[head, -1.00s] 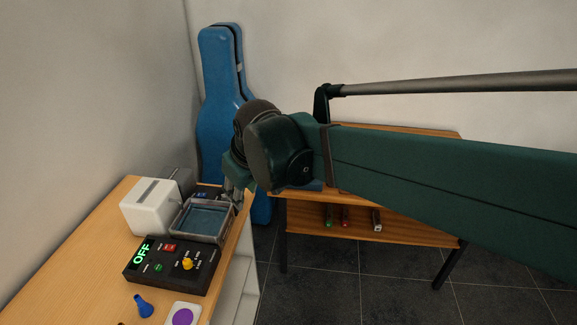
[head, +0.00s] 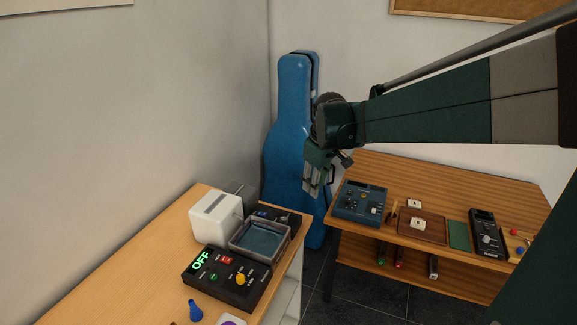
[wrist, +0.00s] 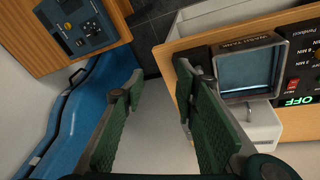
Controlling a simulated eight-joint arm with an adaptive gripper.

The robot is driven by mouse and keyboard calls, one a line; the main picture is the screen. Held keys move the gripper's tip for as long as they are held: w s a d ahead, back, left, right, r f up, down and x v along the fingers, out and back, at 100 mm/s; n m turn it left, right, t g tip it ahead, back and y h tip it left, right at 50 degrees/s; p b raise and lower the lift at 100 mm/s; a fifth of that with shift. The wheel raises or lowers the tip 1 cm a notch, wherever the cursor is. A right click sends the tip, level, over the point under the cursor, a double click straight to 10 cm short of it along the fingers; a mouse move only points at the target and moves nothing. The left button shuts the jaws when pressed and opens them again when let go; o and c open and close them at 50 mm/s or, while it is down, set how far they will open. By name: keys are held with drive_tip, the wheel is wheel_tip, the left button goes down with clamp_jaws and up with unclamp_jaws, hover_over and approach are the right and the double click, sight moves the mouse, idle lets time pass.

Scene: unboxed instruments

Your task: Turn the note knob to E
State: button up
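My gripper (head: 312,186) hangs in the air between the left desk and the right table, in front of the blue case. In the wrist view my gripper (wrist: 150,88) has its green-padded fingers wide apart, with nothing between them. I cannot read a note knob for certain. A dark device (head: 262,212) with a small blue display and a pale knob (head: 284,218) sits behind the tray, partly hidden. A blue device (head: 350,205) with knobs stands on the right table; it also shows in the wrist view (wrist: 88,30).
A black control box (head: 215,285) reads OFF and has a yellow knob (head: 240,279). A grey-rimmed wash tank (head: 237,246) and a white box (head: 208,228) sit beside it. The blue instrument case (head: 285,135) leans in the corner. A black device (head: 476,215) stands farther right.

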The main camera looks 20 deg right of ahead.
drive_tip(key=w+d+f+n+g+p, duration=0.25)
drive_tip(key=w+d+f, duration=0.35)
drive_tip(key=w+d, duration=0.5)
drive_tip(key=n+p, duration=0.2)
drive_tip(key=p, duration=0.1)
approach(349, 200)
drive_tip(key=shift+w+a+m+g+y, duration=0.1)
drive_tip(key=shift+w+m+g+y, duration=0.15)
drive_tip(key=shift+y, duration=0.15)
drive_tip(key=shift+w+d+f, duration=0.1)
drive_tip(key=shift+d+f, duration=0.25)
drive_tip(key=shift+f, duration=0.1)
drive_tip(key=shift+f, duration=0.1)
drive_tip(key=shift+f, duration=3.8)
drive_tip(key=c, duration=0.9)
